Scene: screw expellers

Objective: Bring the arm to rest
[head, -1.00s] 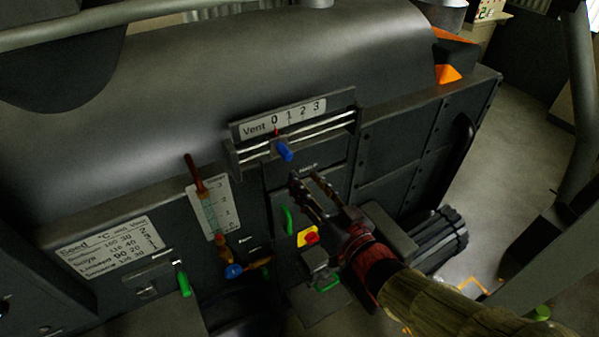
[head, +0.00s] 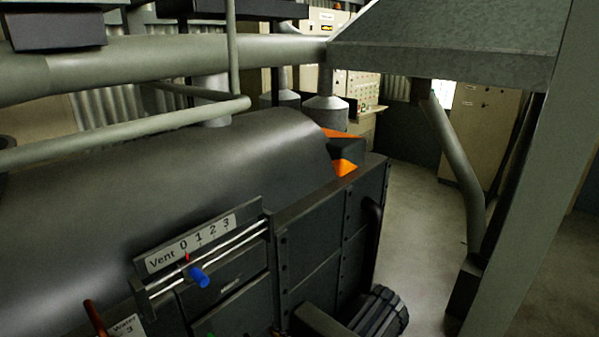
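My gripper and arm do not show in the head view now, so I cannot see the gripper's pose or what it holds. The dark screw expeller (head: 200,165) fills the left and middle. On its front is the Vent scale plate (head: 205,240), marked 0 to 3. Below the plate, a blue vent knob (head: 199,277) sits on the slide rails, with its red pointer at 0. The lower part of the machine's front is cut off by the picture's bottom edge.
Thick pipes (head: 180,62) cross above the machine. A grey hopper-like body (head: 450,45) and a post (head: 535,190) stand at right. Bare floor (head: 415,215) lies between machine and post. Cabinets (head: 480,120) stand behind.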

